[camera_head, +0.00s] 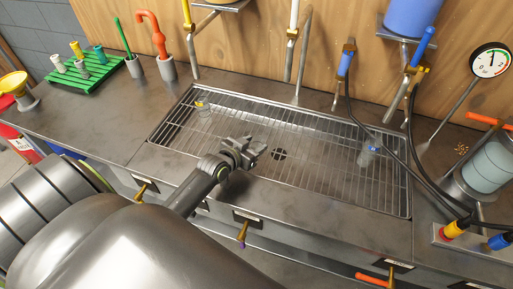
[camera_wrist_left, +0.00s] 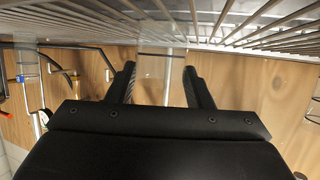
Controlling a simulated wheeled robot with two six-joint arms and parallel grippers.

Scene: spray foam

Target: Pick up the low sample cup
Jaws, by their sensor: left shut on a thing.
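My left gripper (camera_head: 254,149) is low over the metal grid of the sink, near its front middle. In the left wrist view its two dark fingers (camera_wrist_left: 164,85) are closed on the sides of a clear, see-through cup (camera_wrist_left: 163,65), which I take to be the low sample cup. The wrist picture is turned over, with the grid (camera_wrist_left: 240,22) at the top. The cup is hard to make out in the head view. I cannot tell whether it touches the grid. My right gripper is not in view.
A clear cup with a yellow mark (camera_head: 201,103) stands at the grid's back left. Another clear cup with a blue mark (camera_head: 372,149) stands at the right. Taps and black hoses (camera_head: 390,150) are behind and right. A green rack (camera_head: 85,73) is at the back left.

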